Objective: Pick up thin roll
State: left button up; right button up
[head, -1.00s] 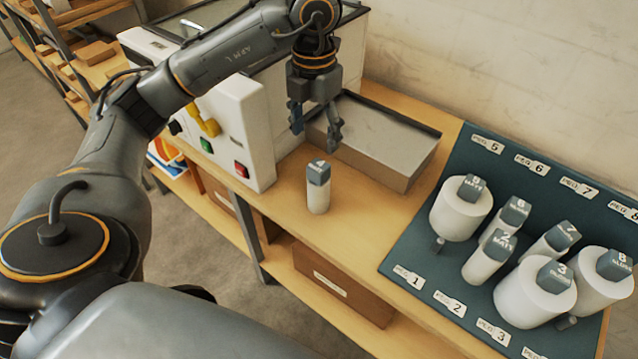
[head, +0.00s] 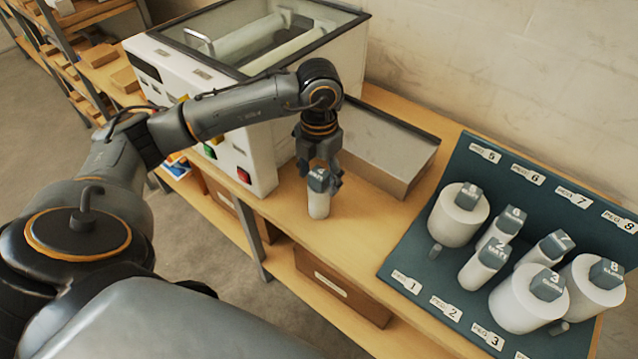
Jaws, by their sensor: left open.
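A thin white roll (head: 318,204) with a grey cap marked 4 stands upright on the wooden bench, in front of the grey-topped box. My left gripper (head: 318,184) is open and points down, with its fingers on either side of the roll's cap. I cannot tell whether the fingers touch it. Other thin rolls, marked 2 (head: 482,270), 6 (head: 500,228) and 7 (head: 546,250), stand on the dark peg board (head: 410,245) at the right. My right gripper is not in view.
The laminator (head: 240,125) with its glass lid stands behind and left of the roll. A grey-topped box (head: 390,150) lies close behind the gripper. Thick rolls (head: 528,298) stand on the peg board. The bench between roll and board is clear.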

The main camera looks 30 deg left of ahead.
pick_arm(q)
grip_shut()
jog(key=shift+r, duration=0.1)
